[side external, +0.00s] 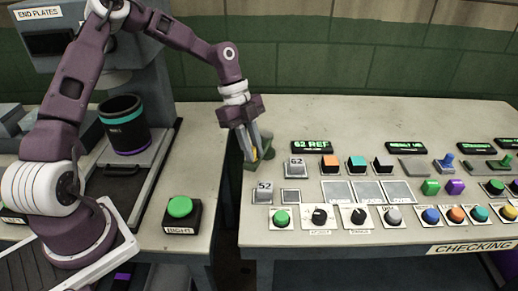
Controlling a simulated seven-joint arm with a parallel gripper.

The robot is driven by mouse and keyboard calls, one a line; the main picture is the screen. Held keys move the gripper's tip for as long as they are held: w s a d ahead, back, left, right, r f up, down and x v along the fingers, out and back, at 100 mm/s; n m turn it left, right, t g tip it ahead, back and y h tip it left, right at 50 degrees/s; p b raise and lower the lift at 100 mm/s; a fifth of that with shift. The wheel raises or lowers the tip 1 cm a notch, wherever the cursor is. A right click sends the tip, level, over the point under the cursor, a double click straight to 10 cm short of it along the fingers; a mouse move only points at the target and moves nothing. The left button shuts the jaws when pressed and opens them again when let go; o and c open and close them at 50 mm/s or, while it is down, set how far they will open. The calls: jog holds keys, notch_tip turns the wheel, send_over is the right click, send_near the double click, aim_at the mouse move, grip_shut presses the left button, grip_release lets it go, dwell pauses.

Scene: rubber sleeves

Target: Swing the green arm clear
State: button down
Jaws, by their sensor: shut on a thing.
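My gripper (256,153) points down at the left edge of the checking table. Its fingers are shut on a small green piece (267,149), which looks like the green arm. A bit of yellow shows between the fingers. The fingers hide most of the piece, so I cannot tell how it is mounted or which way it points.
The checking table (330,113) carries several buttons, knobs and displays. A gap separates it from the left table, with a green button (180,206) and dark cylinder (125,125).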

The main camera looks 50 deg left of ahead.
jog(key=shift+a+m, duration=0.25)
jog(key=shift+m, duration=0.05)
jog(key=shift+s+a, duration=0.1)
jog(key=c, duration=1.3)
grip_release()
jog(key=v, duration=0.7)
